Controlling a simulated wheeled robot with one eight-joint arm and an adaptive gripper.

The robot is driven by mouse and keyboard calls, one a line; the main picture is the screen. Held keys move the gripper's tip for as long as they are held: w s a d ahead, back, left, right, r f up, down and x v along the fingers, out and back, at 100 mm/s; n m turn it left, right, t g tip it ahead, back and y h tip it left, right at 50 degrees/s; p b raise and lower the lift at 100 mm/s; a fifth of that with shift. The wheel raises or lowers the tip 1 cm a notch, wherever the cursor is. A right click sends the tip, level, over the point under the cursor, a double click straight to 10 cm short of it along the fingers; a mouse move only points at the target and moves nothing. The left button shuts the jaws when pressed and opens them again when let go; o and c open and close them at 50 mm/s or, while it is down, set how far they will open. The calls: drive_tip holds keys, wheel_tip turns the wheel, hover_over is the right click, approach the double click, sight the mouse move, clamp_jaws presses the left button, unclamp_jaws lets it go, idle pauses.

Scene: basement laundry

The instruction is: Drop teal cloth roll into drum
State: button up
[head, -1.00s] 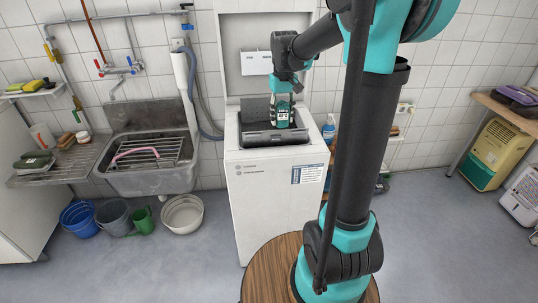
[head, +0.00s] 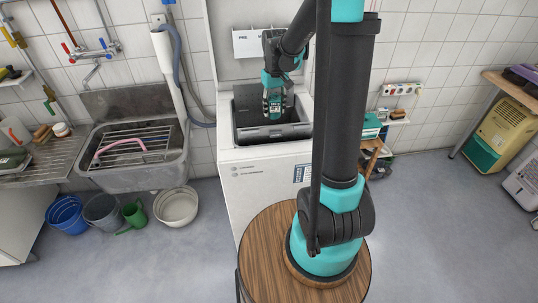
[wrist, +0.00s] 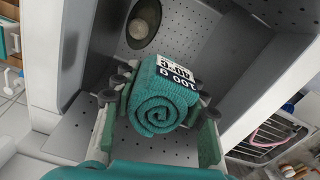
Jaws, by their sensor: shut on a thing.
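The teal cloth roll (wrist: 160,98) is a rolled ribbed towel with a white printed label. My gripper (wrist: 158,110) is shut on it, with fingers on both sides. In the head view my gripper (head: 273,103) points down at the opening of the white top-loading washing machine (head: 252,188). The drum (wrist: 195,50), a grey perforated metal cavity, shows around and below the roll in the wrist view. The roll is held within the opening, apart from the perforated floor as far as I can see. In the head view the roll is mostly hidden by my fingers.
The raised lid (head: 230,62) stands behind the opening. A stone sink (head: 135,165) with a rack and pink hose is to the left. Buckets and a pale basin (head: 177,206) stand on the floor below it. A shelf with a teal box (head: 371,125) is right of the machine.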

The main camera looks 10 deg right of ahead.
sight(274, 115)
drive_tip(key=shift+f, duration=1.65)
drive_tip(key=o, duration=1.3)
wheel_tip(274, 115, up, 12)
drive_tip(key=shift+r, duration=0.1)
